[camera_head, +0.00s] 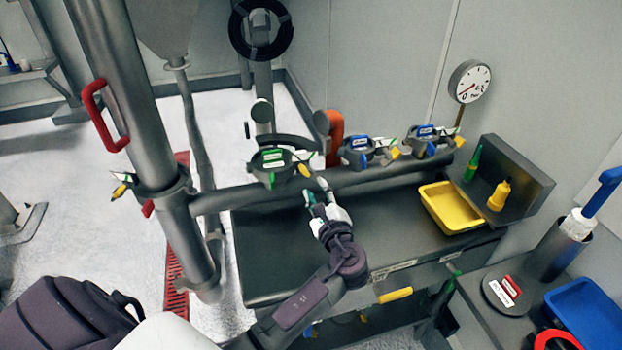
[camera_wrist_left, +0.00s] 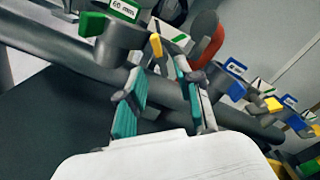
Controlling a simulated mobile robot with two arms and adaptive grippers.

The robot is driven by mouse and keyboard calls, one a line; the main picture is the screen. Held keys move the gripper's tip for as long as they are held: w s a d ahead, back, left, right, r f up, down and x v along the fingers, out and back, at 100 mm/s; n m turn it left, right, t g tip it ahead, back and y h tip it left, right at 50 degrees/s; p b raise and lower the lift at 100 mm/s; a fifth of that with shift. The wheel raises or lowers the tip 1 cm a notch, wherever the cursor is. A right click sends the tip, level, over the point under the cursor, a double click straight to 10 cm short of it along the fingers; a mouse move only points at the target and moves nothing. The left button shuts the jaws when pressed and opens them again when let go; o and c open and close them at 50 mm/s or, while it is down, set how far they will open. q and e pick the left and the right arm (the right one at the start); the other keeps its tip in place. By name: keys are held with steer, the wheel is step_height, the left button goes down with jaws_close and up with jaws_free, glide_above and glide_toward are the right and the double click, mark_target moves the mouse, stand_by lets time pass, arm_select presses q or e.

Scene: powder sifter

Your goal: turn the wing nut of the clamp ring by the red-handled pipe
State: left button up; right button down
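The thick steel pipe (camera_head: 120,110) with the red handle (camera_head: 97,115) stands slightly tilted at the left. A grey clamp ring (camera_head: 168,190) sits around its lower part. A small part with a yellow tip (camera_head: 122,178), probably the wing nut, sticks out on the ring's left side. My left gripper (camera_head: 315,190) is well to the right of this ring, by the horizontal pipe below the green-tagged clamp (camera_head: 270,162). In the left wrist view, its teal-padded fingers (camera_wrist_left: 160,95) are apart with nothing held. The red-handled pipe is not recognisable there. My right gripper is not in view.
The horizontal pipe (camera_head: 380,178) carries blue-tagged clamps (camera_head: 357,153) further right. An orange-red handle (camera_head: 335,135) rises behind it. A dark bench (camera_head: 280,260) lies below, with a yellow tray (camera_head: 432,212) at its right. White floor is open left of the pipe.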

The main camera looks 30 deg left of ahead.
arm_select(q)
steer(key=shift+v, duration=2.3)
steer(key=shift+f, duration=0.1)
